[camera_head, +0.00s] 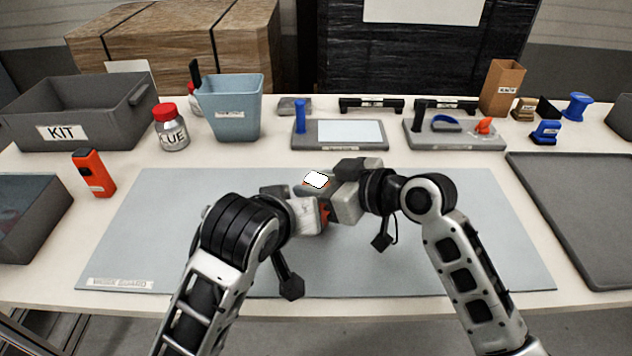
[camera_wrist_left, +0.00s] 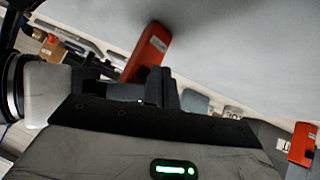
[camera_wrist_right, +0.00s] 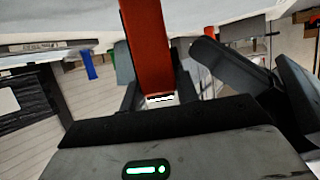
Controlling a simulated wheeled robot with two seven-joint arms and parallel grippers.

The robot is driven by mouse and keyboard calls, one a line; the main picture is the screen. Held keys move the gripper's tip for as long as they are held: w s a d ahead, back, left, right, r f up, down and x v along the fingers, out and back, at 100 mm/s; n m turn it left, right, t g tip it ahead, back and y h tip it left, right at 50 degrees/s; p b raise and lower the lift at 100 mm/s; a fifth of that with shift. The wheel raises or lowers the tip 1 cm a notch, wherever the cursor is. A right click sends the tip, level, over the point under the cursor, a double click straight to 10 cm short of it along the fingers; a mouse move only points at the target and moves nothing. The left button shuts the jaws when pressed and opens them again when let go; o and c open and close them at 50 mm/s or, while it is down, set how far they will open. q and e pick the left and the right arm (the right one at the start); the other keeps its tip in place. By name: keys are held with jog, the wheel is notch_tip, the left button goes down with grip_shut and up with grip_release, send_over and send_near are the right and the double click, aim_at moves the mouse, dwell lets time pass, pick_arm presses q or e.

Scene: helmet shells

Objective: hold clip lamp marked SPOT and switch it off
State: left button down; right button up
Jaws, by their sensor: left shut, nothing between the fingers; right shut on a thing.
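A red clip lamp (camera_head: 325,213) is in my right gripper (camera_head: 325,187), above the mat at its middle. In the head view a bright white face (camera_head: 316,179) shows at its top, apparently lit. In the right wrist view the red body (camera_wrist_right: 147,45) stands between the fingers, with a small bright patch near its base. My left gripper (camera_head: 298,192) is shut and empty, close beside the lamp. In the left wrist view the lamp (camera_wrist_left: 148,52) shows just beyond the left fingertips; I cannot tell if they touch. The SPOT mark and the switch are not readable.
Another red device with a black top (camera_head: 93,172) stands at the left of the grey mat (camera_head: 170,215). A KIT bin (camera_head: 75,112), glue jar (camera_head: 171,128) and blue bin (camera_head: 232,108) stand behind. A dark tray (camera_head: 585,220) lies right. The mat is otherwise clear.

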pick_arm(q)
jog(key=shift+w, duration=0.15)
jog(key=shift+w+d, duration=0.2)
jog(key=shift+w+d+r, duration=0.1)
jog(key=shift+w+d, duration=0.25)
jog(key=shift+w, duration=0.35)
dwell(1.0)
jog(key=shift+s+a, duration=0.3)
jog(key=shift+s, duration=0.2)
jog(key=shift+s+a, duration=0.3)
jog(key=shift+s, duration=0.2)
jog(key=shift+s+a, duration=0.25)
jog(key=shift+s, duration=0.15)
jog(key=shift+s+a, duration=0.75)
jog(key=shift+s, duration=0.3)
jog(key=shift+s+a, duration=0.75)
jog(key=shift+s, duration=0.3)
